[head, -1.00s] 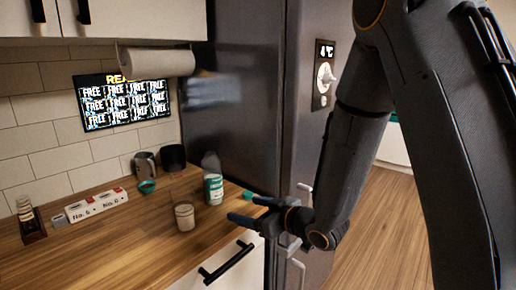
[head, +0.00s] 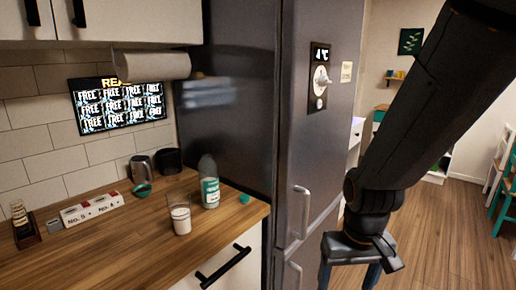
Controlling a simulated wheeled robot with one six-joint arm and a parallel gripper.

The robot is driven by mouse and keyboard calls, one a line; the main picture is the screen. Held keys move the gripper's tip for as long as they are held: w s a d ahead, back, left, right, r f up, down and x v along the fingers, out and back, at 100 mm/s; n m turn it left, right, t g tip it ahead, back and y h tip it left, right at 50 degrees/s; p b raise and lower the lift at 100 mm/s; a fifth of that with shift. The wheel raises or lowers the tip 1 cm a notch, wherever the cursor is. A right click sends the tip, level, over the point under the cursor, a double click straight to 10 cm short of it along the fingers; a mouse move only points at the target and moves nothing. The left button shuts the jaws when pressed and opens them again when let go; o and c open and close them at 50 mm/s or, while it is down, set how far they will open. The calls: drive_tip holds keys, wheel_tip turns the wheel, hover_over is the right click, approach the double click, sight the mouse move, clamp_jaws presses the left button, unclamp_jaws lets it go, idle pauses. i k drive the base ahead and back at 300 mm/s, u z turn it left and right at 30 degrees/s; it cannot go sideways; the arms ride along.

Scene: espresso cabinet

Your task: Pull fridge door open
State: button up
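The tall dark grey fridge (head: 255,110) stands in the middle of the head view. Its upper door (head: 318,150) looks shut and carries a temperature display with a dial (head: 320,78). A pale vertical handle (head: 301,212) is near that door's lower left edge.
A drawer handle (head: 222,266) juts out below. Wooden floor (head: 450,235) is open at right.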

sight(319, 38)
drive_tip(key=u, duration=1.65)
drive_tip(key=k, duration=0.65)
drive_tip(key=z, duration=1.75)
drive_tip(key=i, duration=0.5)
